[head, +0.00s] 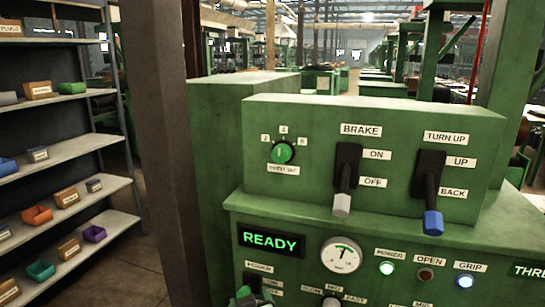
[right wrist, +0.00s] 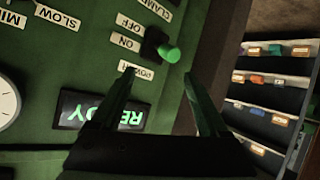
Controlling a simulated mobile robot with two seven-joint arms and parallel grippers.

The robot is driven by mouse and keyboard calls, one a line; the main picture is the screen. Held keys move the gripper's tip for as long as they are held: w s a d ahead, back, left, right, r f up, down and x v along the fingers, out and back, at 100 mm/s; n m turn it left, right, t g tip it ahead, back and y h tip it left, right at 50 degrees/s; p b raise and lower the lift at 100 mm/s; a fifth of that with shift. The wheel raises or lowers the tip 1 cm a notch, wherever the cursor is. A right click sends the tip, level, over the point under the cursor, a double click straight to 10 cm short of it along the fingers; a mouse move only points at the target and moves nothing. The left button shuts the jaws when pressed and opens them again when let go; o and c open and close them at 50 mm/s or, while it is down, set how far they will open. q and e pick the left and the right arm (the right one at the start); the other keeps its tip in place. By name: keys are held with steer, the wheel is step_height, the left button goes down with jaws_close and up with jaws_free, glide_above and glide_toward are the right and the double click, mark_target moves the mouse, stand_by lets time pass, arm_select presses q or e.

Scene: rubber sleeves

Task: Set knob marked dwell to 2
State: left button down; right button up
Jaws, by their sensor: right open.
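No label reading "dwell" can be made out. A green round knob (head: 283,152) with a light pointer mark is on the upper panel at left in the head view. A dark selector (head: 331,301) with SLOW, MID and FAST plates is cut off at the bottom edge. My right gripper (right wrist: 160,78) is open and empty in the right wrist view, its fingers apart in front of the panel near the POWER label and green-tipped power switch (right wrist: 168,52). My left gripper is out of view.
The BRAKE lever (head: 345,180) and blue-tipped TURN UP lever (head: 430,195) stick out from the panel. A READY display (head: 270,240), gauge (head: 341,255) and lamps sit below. A brown post (head: 165,150) and shelves with bins (head: 75,150) stand left.

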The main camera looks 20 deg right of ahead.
step_height(320, 180, up, 17)
steer(key=w+m+t+h, duration=0.2)
steer(key=m+h, duration=0.1)
steer(key=h, duration=0.1)
steer(key=m+h, duration=0.5)
glide_toward(279, 155)
steer(key=shift+t, duration=0.4)
steer(key=p+x, duration=0.3)
steer(key=x, duration=0.4)
steer(key=shift+s+d+p, duration=0.1)
steer(key=shift+d+p, duration=0.05)
steer(key=shift+p, duration=0.2)
steer(key=shift+w+d+f, duration=0.2)
steer(key=shift+w+d, duration=0.15)
steer(key=shift+w, duration=0.25)
jaws_close()
